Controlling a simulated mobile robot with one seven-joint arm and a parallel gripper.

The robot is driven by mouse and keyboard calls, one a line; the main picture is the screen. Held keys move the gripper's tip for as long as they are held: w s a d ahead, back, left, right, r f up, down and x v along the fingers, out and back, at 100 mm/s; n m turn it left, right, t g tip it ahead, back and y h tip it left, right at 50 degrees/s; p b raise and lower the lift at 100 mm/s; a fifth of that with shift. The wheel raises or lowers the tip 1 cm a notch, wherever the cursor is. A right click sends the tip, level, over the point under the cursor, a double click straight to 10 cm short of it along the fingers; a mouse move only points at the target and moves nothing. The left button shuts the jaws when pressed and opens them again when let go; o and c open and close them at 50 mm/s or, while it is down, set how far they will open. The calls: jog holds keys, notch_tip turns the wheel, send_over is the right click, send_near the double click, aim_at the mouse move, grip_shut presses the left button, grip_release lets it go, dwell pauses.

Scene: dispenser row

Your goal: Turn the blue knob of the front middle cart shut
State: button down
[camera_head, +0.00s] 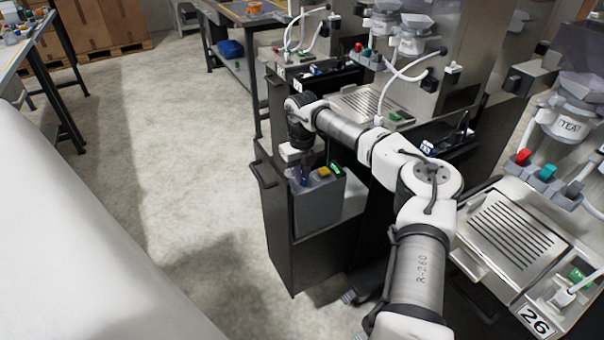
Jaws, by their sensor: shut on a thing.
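A dark cart (279,225) stands pulled out from the machine row, with a grey canister (320,208) in it. On the canister's top are a blue knob (304,181), a yellow knob (324,172) and a green knob (336,169). My gripper (301,173) points down at the left end of this top. It is shut on the blue knob, which shows only in part below the fingers. The knob's turn angle cannot be made out. The fingertips are mostly hidden by the gripper's white body.
A coffee-type machine with a slotted tray (512,232) stands at right, with a 26 label. Similar machines line the row behind my arm. A blue bundle (231,48) lies under a table at the back. The floor left of the cart is clear.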

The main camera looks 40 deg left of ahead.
dwell(0.5)
jog(key=c, duration=1.4)
grip_release()
jog(key=shift+c, duration=0.2)
jog(key=shift+r, duration=0.1)
notch_tip(320, 180, up, 14)
jog(key=b, duration=0.2)
jog(key=shift+b, duration=0.3)
jog(key=shift+f, duration=0.2)
